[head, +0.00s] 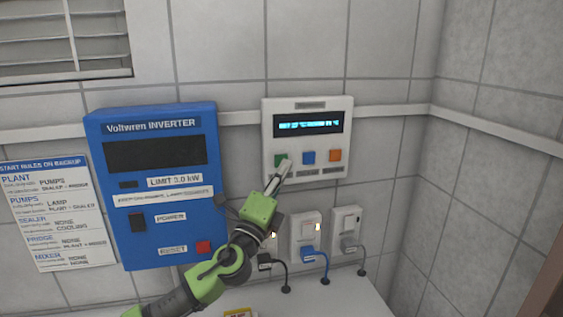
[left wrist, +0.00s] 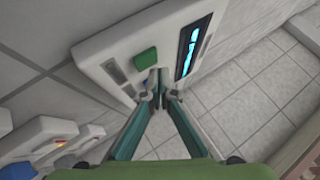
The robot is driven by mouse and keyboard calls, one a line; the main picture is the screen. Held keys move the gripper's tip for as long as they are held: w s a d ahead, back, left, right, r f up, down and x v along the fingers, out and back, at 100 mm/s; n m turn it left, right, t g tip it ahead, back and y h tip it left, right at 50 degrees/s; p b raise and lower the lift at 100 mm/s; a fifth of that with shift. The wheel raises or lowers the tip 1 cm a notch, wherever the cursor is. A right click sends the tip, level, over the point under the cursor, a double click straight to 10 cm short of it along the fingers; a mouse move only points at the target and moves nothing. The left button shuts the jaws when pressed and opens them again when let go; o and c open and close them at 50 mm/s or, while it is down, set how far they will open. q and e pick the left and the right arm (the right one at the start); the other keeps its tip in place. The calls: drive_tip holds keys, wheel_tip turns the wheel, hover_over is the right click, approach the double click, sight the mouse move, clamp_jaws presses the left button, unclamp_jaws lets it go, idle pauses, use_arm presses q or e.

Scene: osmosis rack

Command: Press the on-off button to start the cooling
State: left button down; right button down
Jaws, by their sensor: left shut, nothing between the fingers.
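A white control panel (head: 308,104) is mounted on the wall. It has a lit display (head: 308,124) with cyan characters and a row of three buttons: green (head: 280,159), blue (head: 308,157) and orange (head: 335,155). My left gripper (head: 285,166) is shut and empty, its tips at the lower right of the green button. In the left wrist view the closed tips (left wrist: 155,86) are right beside the green button (left wrist: 146,62); I cannot tell whether they touch the panel. No label for the on-off button is readable. My right gripper is not in view.
A blue Voltwren inverter box (head: 165,196) hangs left of the panel, with a rules sheet (head: 55,215) beside it. Below the panel are wall sockets with plugs, including a white one (head: 305,229), and cables. The wall right of the panel is clear.

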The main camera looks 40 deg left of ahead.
use_arm(q)
drive_tip(key=shift+s+d+p, duration=0.5)
drive_tip(key=shift+s+d, duration=1.15)
drive_tip(key=shift+d, duration=0.25)
drive_tip(key=s+d+p, duration=0.1)
drive_tip(key=s+d, duration=0.6)
drive_tip(key=d, duration=0.2)
drive_tip(key=shift+s, duration=0.4)
